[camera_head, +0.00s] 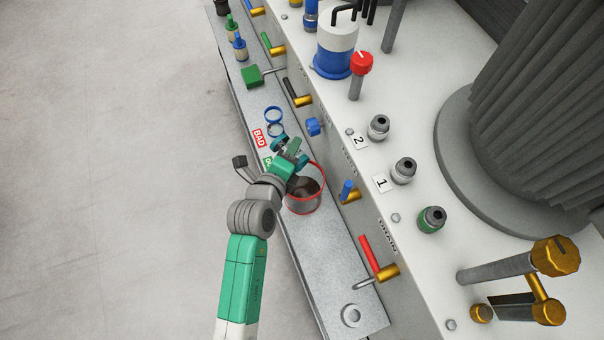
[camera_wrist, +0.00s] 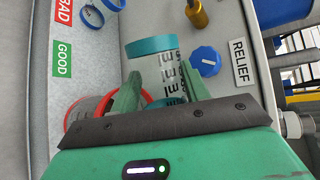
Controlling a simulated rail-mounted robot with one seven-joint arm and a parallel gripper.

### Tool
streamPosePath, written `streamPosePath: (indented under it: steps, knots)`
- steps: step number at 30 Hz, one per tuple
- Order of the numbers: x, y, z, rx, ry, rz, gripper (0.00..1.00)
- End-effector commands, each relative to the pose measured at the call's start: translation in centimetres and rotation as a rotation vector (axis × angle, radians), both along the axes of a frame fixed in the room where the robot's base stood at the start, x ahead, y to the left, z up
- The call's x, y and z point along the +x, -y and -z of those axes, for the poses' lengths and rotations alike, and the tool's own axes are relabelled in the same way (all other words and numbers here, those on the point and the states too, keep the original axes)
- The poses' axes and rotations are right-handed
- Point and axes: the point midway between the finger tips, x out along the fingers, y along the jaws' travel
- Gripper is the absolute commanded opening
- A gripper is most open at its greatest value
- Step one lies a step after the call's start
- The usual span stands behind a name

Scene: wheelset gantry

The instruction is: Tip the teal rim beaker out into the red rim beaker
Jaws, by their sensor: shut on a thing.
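The teal rim beaker (camera_wrist: 168,72) is clear with dark graduation marks and teal bands. My gripper (camera_wrist: 160,92) is shut on it, with one green finger on each side. In the head view my gripper (camera_head: 293,152) partly hides the teal rim beaker (camera_head: 278,142), which looks tipped over on its side just above the red rim beaker (camera_head: 304,202). The red rim beaker stands upright on the grey ledge and has dark contents. In the wrist view the red rim beaker (camera_wrist: 82,110) is mostly hidden behind my gripper. I cannot tell whether anything is pouring.
A blue-rimmed clear vessel (camera_head: 274,115) stands farther up the ledge (camera_head: 320,260), by the BAD label (camera_head: 259,138). A GOOD label (camera_wrist: 62,58) lies near the beakers. A blue knob (camera_head: 313,127) and blue-handled valve (camera_head: 347,190) stick out from the panel close by.

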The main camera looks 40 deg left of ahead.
Motion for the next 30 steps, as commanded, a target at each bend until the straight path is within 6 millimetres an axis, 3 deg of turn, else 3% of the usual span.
streamPosePath:
  steps: [1,5,11,13,17,20,24,30]
  knots:
    - [0.0,-0.3,-1.6,-0.042,-0.001,-0.001,0.18]
    - [0.1,-0.7,-2.3,-0.157,-0.006,0.002,0.18]
    - [0.3,-3.2,-0.3,-0.445,-0.015,0.003,0.18]
    - [0.4,-3.3,1.3,-0.577,-0.022,0.012,0.18]
    - [0.5,-3.4,-0.8,-0.842,-0.034,0.020,0.18]
    - [0.4,-3.8,1.1,-1.036,-0.045,0.023,0.18]
    - [0.5,-5.2,2.0,-1.204,-0.056,0.025,0.18]
    - [0.4,-5.8,4.6,-1.284,-0.064,0.022,0.18]
